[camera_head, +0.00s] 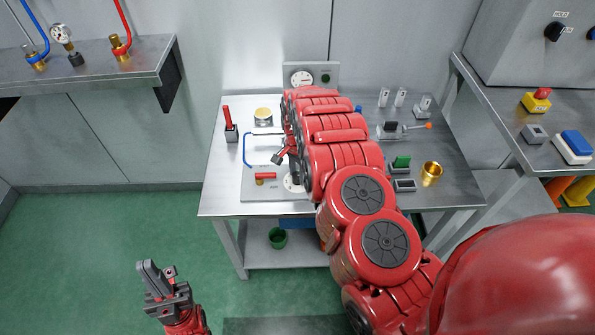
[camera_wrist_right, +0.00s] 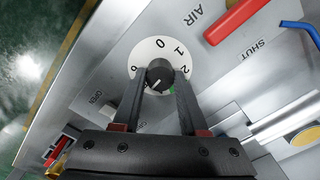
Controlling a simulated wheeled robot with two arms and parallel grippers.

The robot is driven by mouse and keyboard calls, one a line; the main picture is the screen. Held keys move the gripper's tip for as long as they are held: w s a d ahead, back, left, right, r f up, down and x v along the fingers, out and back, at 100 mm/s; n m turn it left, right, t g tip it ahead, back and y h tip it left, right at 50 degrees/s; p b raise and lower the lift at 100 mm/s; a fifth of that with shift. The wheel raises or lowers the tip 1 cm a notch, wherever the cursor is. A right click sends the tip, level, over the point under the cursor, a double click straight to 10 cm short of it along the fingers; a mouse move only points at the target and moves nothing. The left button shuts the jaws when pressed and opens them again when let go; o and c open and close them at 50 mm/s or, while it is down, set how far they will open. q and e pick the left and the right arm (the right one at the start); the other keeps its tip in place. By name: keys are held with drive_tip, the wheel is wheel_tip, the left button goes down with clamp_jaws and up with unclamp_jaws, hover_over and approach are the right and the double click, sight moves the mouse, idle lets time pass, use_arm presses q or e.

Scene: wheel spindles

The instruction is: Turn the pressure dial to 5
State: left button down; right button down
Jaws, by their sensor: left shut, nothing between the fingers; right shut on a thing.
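The pressure dial is a white numbered disc (camera_wrist_right: 146,50) with a dark round knob (camera_wrist_right: 159,74) on a grey panel. In the head view only part of the disc (camera_head: 292,185) shows beside my right arm. My right gripper (camera_wrist_right: 159,88) is shut on the knob, a finger on each side. The digits 0, 1 and 2 show on the disc; those at its left edge are hard to read, and the fingers hide its near part. A light mark on the knob seems to point down-left, and a green patch shows beside it. My left gripper (camera_head: 150,272) is shut and empty, away from the table.
The panel also carries a red handle (camera_head: 265,176) and a blue bent tube (camera_head: 246,150). A gauge (camera_head: 301,78) stands behind my right arm. A red-handled lever (camera_head: 228,122) stands left, and a brass cup (camera_head: 431,172) right. The floor around my left gripper is clear.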

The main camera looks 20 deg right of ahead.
sight(297, 175)
drive_tip(key=shift+m, duration=0.6)
drive_tip(key=shift+c, duration=2.2)
unclamp_jaws()
wheel_tip(297, 175, up, 6)
drive_tip(key=shift+w+f+b, duration=0.1)
drive_tip(key=shift+f+b, duration=0.1)
drive_tip(key=shift+b, duration=0.1)
wheel_tip(297, 175, up, 12)
drive_tip(key=p, duration=0.8)
drive_tip(key=shift+p, duration=0.3)
drive_tip(key=shift+f, duration=0.1)
